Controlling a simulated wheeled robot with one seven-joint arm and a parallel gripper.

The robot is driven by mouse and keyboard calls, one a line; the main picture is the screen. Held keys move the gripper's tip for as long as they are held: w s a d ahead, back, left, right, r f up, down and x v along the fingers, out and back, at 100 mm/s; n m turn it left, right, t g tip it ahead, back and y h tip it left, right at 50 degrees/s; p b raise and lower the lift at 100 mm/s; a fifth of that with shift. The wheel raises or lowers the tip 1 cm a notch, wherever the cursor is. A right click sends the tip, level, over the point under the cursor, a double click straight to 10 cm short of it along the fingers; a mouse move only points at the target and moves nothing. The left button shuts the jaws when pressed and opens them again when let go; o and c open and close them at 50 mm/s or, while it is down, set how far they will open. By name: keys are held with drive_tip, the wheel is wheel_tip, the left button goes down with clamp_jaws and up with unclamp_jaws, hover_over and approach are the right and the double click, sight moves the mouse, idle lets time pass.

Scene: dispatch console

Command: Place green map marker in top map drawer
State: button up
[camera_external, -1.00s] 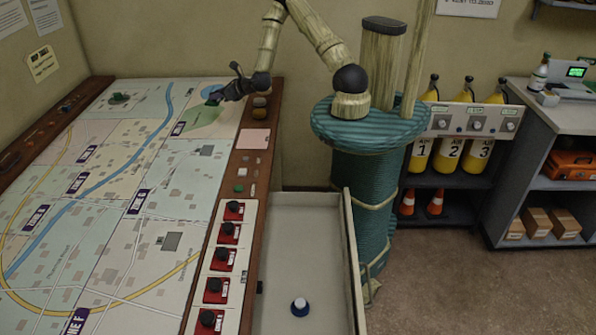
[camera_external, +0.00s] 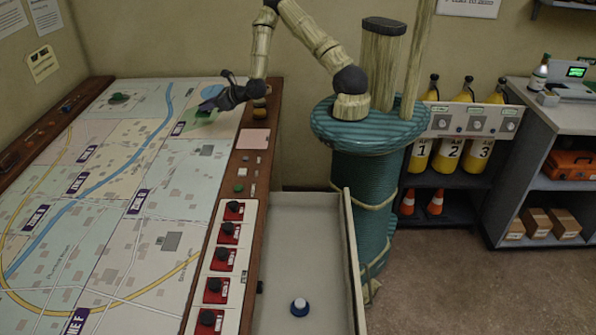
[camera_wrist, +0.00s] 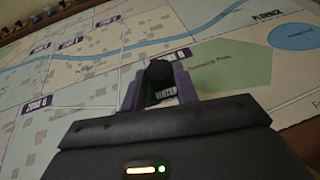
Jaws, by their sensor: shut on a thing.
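My gripper (camera_external: 208,104) is over the far right part of the map, low above its light green park area. In the wrist view my gripper (camera_wrist: 159,88) is shut on a small marker (camera_wrist: 160,74) with a dark round top and a dark green lower part, partly lettered "WATER". My fingers hide its sides, and in the external view it is barely visible. I cannot tell whether it touches the map. The top map drawer (camera_external: 353,245) is pulled open at the console's right side, nearer the camera. A blue and white marker (camera_external: 299,307) stands inside it.
The map table (camera_external: 110,190) fills the left. A row of red switches with black knobs (camera_external: 221,257) lies between map and drawer. A pink note (camera_external: 253,139) and small buttons are on the wooden edge. The drawer's floor is mostly clear.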

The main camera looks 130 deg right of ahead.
drive_tip(key=w+a+f+n+t+y+b, duration=0.1)
drive_tip(key=w+a+n+t+y, duration=0.15)
drive_tip(key=w+a, duration=0.8)
drive_tip(key=w+a+n+t+y+b, duration=0.1)
drive_tip(key=w+a+n+t+y, duration=0.2)
drive_tip(key=w+a, duration=0.75)
drive_tip(key=s+a+n+y+b, duration=0.1)
drive_tip(key=a+n+y, duration=0.2)
drive_tip(key=a, duration=1.3)
drive_tip(key=s+a+n+y, duration=0.2)
drive_tip(key=a+n+y, duration=0.1)
drive_tip(key=a, duration=1.3)
drive_tip(key=s+a+f+n+y, duration=0.3)
drive_tip(key=s+a+f, duration=0.2)
drive_tip(key=a+f, duration=0.25)
drive_tip(key=s+d+f+n+g+y, duration=0.1)
drive_tip(key=s+f+n+y, duration=0.1)
drive_tip(key=s+f, duration=0.4)
drive_tip(key=s+d+f+n+g+y, duration=0.1)
drive_tip(key=s+d+f+y, duration=0.1)
drive_tip(key=s+f, duration=0.5)
wheel_tip(320, 180, down, 5)
drive_tip(key=shift+d+r+n+b, duration=0.1)
drive_tip(key=shift+d+n+b, duration=0.15)
drive_tip(key=shift+n+b, duration=0.15)
